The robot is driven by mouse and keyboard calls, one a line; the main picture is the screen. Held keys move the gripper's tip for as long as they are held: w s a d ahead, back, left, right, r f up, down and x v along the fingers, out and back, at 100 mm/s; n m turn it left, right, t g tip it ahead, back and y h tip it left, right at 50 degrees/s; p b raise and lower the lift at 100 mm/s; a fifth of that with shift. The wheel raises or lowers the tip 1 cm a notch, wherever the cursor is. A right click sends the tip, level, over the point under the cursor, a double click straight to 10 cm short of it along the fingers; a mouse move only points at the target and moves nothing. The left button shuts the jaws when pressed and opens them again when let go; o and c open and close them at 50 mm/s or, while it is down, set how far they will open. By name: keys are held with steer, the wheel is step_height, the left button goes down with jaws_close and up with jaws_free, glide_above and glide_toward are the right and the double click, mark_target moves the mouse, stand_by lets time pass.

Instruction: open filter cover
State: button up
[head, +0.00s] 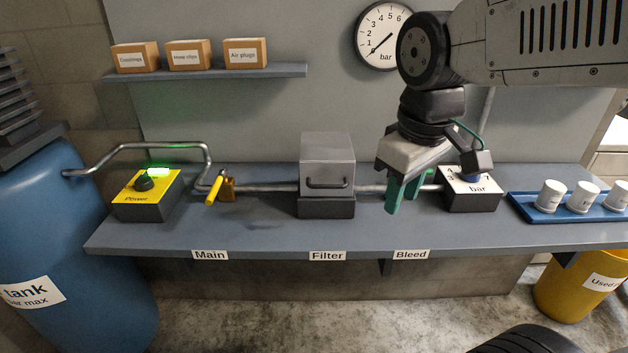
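The filter housing (327,207) is a dark base on the bench, in line with the pipe. Its grey box-shaped cover (327,155) sits on top, with a dark bar handle (327,183) across its front. The cover looks closed down on the base. My gripper (404,194) points down to the right of the filter, above the bench behind the Bleed label (411,254). Its two green fingers look a little apart, with nothing visible between them. It is clear of the cover. The gripper hides any bleed valve there.
A yellow main valve handle (214,188) stands across the pipe left of the filter. Further left is a yellow power box (147,196) with a green light. A regulator box (471,195) and a blue tray (534,213) with white cups stand at right. The bench front before the filter is clear.

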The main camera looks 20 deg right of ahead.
steer(key=w+a+n, duration=0.2)
steer(key=w+n, duration=0.4)
steer(key=w, duration=0.7)
steer(key=n, duration=0.4)
glide_toward(328, 186)
steer(key=f, duration=0.2)
steer(key=w+f, duration=0.1)
steer(key=f, duration=0.4)
steer(key=shift+w+d+f, duration=0.15)
steer(key=shift+f, duration=0.1)
steer(key=shift+c, duration=0.3)
jaws_close()
